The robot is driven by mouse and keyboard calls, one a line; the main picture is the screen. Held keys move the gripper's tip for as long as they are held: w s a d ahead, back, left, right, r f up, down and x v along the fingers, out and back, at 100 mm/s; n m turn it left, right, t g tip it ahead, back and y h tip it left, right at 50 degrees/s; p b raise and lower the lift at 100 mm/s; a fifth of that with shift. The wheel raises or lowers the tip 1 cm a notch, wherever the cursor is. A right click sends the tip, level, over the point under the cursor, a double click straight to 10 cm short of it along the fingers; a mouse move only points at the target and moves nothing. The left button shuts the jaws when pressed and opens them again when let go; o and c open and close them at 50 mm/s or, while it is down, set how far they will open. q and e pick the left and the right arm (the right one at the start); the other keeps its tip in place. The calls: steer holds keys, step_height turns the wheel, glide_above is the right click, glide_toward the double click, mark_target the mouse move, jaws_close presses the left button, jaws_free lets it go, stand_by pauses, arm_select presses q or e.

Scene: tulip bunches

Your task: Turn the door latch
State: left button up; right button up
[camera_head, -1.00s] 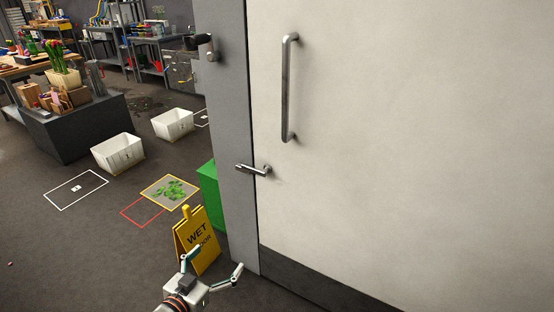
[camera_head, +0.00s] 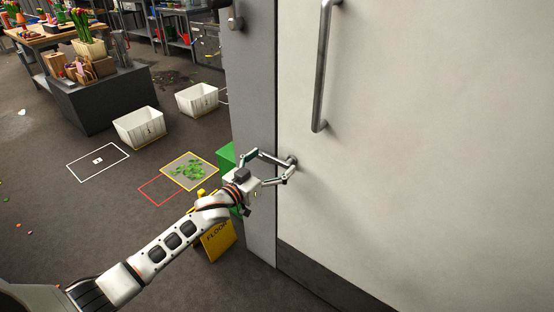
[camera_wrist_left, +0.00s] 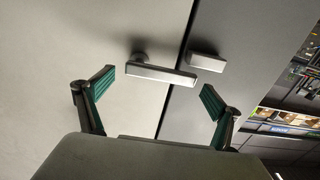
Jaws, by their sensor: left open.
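The door latch (camera_head: 272,158) is a metal lever on the left edge of the pale door (camera_head: 420,150), below a long vertical pull handle (camera_head: 322,70). It points left toward the grey frame and looks close to level. My left gripper (camera_head: 266,168) is open at the latch, with its fingers partly overlapping it in the head view. In the left wrist view, the lever (camera_wrist_left: 162,74) lies across the gap between the two dark green finger pads (camera_wrist_left: 157,92), with visible space at both sides. Whether the fingers touch it I cannot tell. My right gripper is not in view.
A grey door frame (camera_head: 253,90) borders the door. Two white bins (camera_head: 138,127) and floor markings are left. A small block (camera_wrist_left: 205,62) sits beyond the door seam.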

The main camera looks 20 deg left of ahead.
arm_select(q)
steer(key=shift+x, duration=1)
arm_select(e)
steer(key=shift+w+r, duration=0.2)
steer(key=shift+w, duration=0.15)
arm_select(q)
steer(key=c, duration=1.6)
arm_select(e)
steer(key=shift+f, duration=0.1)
